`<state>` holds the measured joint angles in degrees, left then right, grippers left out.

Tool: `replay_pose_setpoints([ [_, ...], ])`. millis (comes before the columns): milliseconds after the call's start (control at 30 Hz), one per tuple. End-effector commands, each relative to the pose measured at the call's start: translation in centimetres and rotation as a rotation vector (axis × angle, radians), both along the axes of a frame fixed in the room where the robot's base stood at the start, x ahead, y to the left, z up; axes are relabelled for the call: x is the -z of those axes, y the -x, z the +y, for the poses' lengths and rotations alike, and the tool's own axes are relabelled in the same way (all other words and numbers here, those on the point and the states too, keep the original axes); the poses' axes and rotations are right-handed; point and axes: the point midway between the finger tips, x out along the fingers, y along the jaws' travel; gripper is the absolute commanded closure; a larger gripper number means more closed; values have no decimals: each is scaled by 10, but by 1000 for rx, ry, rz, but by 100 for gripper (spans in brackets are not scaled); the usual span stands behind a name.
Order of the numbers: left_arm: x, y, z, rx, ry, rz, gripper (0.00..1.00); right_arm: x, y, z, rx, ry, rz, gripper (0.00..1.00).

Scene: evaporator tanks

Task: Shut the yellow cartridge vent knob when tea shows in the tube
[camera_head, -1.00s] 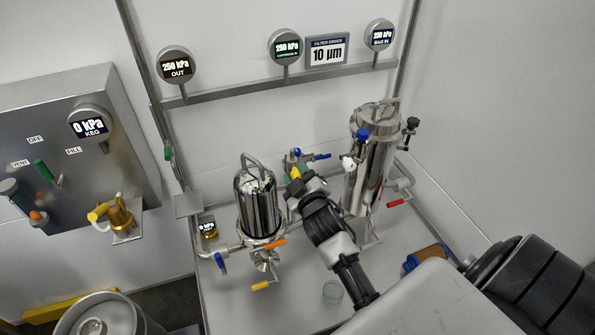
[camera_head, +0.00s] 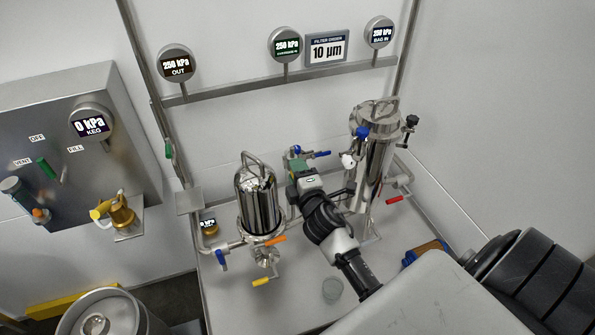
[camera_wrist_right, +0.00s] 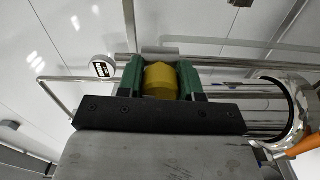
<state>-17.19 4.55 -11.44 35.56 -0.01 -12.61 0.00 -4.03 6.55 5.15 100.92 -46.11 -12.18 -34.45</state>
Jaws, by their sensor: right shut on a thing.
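The yellow vent knob (camera_wrist_right: 160,80) sits between the two green fingers of my right gripper (camera_wrist_right: 160,78) in the right wrist view. The fingers are shut on it, one on each side. In the head view my right gripper (camera_head: 300,165) is at the pipework between the two steel housings, and it hides the knob there. The smaller steel housing (camera_head: 258,200) stands to its left, and the taller one (camera_head: 374,160) to its right. I cannot make out tea in a tube. My left gripper is not in view.
An orange handle (camera_head: 273,240) and a yellow handle (camera_head: 261,282) are below the smaller housing. Gauges (camera_head: 286,45) line the rail behind. The keg panel (camera_head: 75,150) is at left.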

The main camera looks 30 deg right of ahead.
Motion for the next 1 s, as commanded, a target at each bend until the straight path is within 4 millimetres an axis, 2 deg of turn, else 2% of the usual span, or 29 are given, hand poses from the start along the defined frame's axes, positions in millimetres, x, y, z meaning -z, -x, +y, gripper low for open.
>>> replay_pose_setpoints([
  [267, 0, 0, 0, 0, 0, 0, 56, 0, 0, 0, -1, 63, 16, 88],
  [700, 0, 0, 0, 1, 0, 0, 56, 1, 0, 0, 0, 71, 19, 88],
  [733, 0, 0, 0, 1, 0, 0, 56, 1, 0, 0, 0, 71, 18, 60],
  [867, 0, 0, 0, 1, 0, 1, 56, 1, 0, 0, 0, 70, 18, 40],
  [1000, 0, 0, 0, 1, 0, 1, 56, 0, 0, 0, 0, 69, 18, 39],
])
